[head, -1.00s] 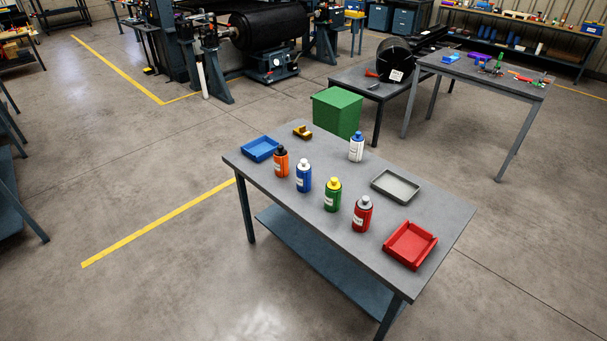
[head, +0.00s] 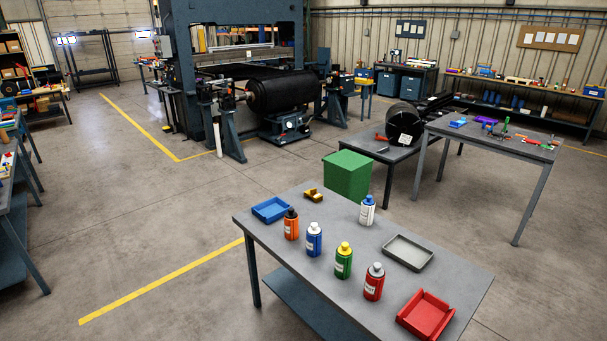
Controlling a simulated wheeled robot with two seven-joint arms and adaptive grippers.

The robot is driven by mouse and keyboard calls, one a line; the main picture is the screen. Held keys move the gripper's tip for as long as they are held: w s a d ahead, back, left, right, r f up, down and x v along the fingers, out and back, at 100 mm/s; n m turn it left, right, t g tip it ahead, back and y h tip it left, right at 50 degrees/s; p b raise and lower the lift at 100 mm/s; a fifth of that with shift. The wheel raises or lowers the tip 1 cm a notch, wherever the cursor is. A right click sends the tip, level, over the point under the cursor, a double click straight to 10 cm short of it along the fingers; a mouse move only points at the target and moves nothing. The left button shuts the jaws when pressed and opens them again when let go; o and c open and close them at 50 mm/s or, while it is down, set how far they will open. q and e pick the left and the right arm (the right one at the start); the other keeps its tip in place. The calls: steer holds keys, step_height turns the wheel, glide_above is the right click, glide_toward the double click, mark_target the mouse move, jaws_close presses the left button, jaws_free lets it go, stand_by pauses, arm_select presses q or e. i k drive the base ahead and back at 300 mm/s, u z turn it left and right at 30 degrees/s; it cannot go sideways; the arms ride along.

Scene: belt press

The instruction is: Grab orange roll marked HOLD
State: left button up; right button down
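I see no orange roll that I can make out, and no readable HOLD mark. A black roll (head: 404,122) with a white tag (head: 404,139) lies on the low dark table (head: 372,150) at the right middle; the tag's writing is too small to read. A small orange-red item (head: 382,137) lies beside it. A large black roll (head: 283,92) is mounted at the press (head: 235,60) at the back. An orange bottle (head: 291,225) with a dark cap stands on the near grey table (head: 375,232). Neither of my grippers is in view.
The near table also holds several other bottles, a blue tray (head: 271,210), a grey tray (head: 408,252) and a red tray (head: 426,314). A green box (head: 347,177) stands behind it. A tool table (head: 490,140) stands at right. Open floor (head: 130,220) lies at left.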

mark_target(291, 226)
steer(key=u, duration=0.3)
steer(key=i, duration=1.55)
steer(key=u, duration=0.4)
